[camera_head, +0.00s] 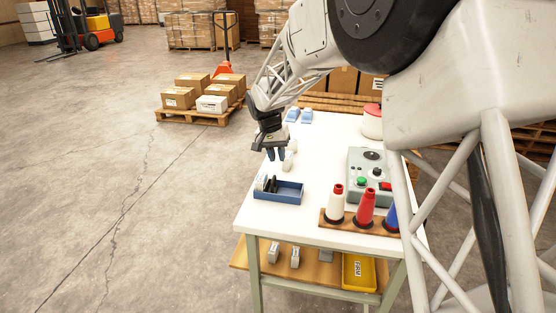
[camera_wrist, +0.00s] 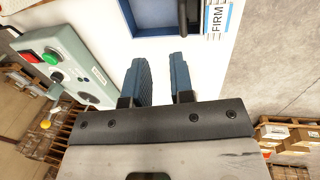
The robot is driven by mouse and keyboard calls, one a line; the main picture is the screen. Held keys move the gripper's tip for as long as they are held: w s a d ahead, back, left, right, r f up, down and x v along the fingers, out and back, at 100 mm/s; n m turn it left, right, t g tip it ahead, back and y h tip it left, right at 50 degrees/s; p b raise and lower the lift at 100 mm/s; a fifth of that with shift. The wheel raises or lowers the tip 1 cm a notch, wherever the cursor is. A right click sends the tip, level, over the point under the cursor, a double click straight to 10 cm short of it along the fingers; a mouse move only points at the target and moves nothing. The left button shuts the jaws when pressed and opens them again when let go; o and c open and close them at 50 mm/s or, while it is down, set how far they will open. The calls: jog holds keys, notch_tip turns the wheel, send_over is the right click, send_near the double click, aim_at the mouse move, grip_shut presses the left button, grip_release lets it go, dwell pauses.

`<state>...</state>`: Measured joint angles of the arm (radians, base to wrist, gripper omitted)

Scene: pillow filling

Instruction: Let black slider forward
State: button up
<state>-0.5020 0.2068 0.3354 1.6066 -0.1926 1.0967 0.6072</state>
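My gripper (camera_head: 276,155) hangs over the white table, behind the blue tray (camera_head: 290,198). Its two blue fingers are apart with nothing between them, as the wrist view shows (camera_wrist: 158,60). A dark upright piece (camera_head: 273,184), possibly the black slider, stands in the tray beside a white-and-blue piece (camera_head: 261,183). In the wrist view a black piece (camera_wrist: 190,12) shows at the top edge, partly cut off, ahead of the fingers and not touching them. The piece labelled FIRM (camera_wrist: 217,22) is to its right.
A grey control box (camera_head: 360,162) with green and red controls stands right of the tray. A wooden rack (camera_head: 349,226) of coloured cones is at the front right. A small pale object (camera_head: 289,160) is close to my gripper. A red-lidded container (camera_head: 372,124) stands behind.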

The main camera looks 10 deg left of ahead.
dwell(0.3)
jog(key=s+d+r+t+y, duration=0.1)
jog(key=s+d+r, duration=0.5)
jog(key=s+d, duration=0.45)
jog(key=s+d+r, duration=0.6)
jog(key=s+d, duration=0.2)
jog(key=d, duration=0.6)
jog(key=s+d+f, duration=0.1)
jog(key=s+d, duration=0.3)
jog(key=s, duration=0.4)
jog(key=s+d+t, duration=0.1)
jog(key=s+d, duration=0.3)
jog(key=s, duration=0.4)
jog(key=s+d+f+y, duration=0.1)
jog(key=s+d, duration=0.3)
jog(key=s, duration=0.5)
jog(key=shift+d+f+t, duration=0.3)
jog(key=shift+s, duration=0.1)
